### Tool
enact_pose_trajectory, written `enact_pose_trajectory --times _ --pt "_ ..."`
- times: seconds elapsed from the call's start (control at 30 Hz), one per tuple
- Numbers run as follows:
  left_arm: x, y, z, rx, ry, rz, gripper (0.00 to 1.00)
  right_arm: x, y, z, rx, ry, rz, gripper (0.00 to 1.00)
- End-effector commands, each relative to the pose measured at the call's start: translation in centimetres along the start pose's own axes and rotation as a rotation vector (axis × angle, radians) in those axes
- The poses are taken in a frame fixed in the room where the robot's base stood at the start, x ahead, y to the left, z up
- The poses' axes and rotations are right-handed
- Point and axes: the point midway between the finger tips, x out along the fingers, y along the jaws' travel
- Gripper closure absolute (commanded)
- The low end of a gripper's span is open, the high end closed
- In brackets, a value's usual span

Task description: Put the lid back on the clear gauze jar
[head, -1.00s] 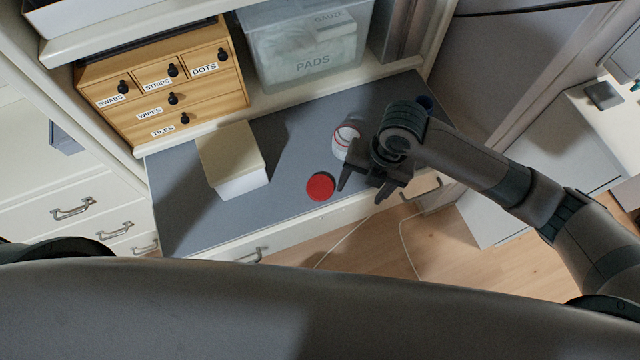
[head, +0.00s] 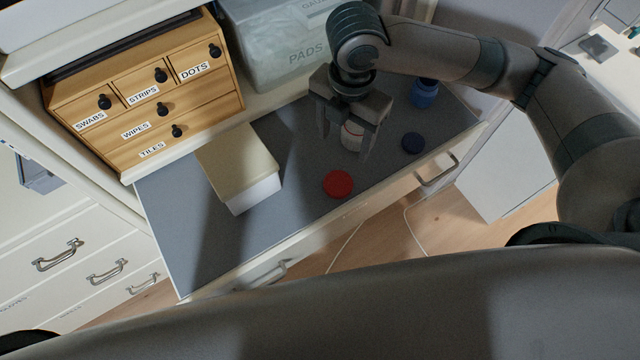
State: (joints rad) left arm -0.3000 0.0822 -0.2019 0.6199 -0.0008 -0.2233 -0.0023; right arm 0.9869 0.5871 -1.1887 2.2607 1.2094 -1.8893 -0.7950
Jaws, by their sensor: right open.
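The clear jar (head: 351,138), whitish inside with a red ring near its top, stands on the grey counter top. A round red lid (head: 338,183) lies flat on the counter in front of the jar, apart from it. My right gripper (head: 347,150) is open and points down, with its fingers on either side of the jar in the picture; its body hides part of the jar. I cannot tell whether the fingers touch the jar. The lid is clear of the gripper. My left gripper is not in view.
A blue jar (head: 424,95) and a dark blue lid (head: 413,142) are to the right. A cream box (head: 240,170) stands left of the red lid. Behind are a wooden drawer cabinet (head: 150,100) and a clear PADS bin (head: 275,50). The counter's front left is free.

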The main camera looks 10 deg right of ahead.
Motion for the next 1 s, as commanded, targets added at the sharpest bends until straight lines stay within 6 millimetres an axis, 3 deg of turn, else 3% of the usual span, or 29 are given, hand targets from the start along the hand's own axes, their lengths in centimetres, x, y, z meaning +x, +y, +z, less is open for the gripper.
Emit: enact_pose_trajectory --times 0.37,0.53,1.0 --pt "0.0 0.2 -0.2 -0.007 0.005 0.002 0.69 0.0 0.0 0.0 0.005 -0.001 -0.001 0.37" --pt "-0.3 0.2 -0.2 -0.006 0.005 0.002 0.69 1.0 0.0 0.0 0.006 0.001 -0.001 0.37" --pt "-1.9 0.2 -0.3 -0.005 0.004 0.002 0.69 8.8 -0.1 0.0 0.007 0.001 -0.005 0.37"
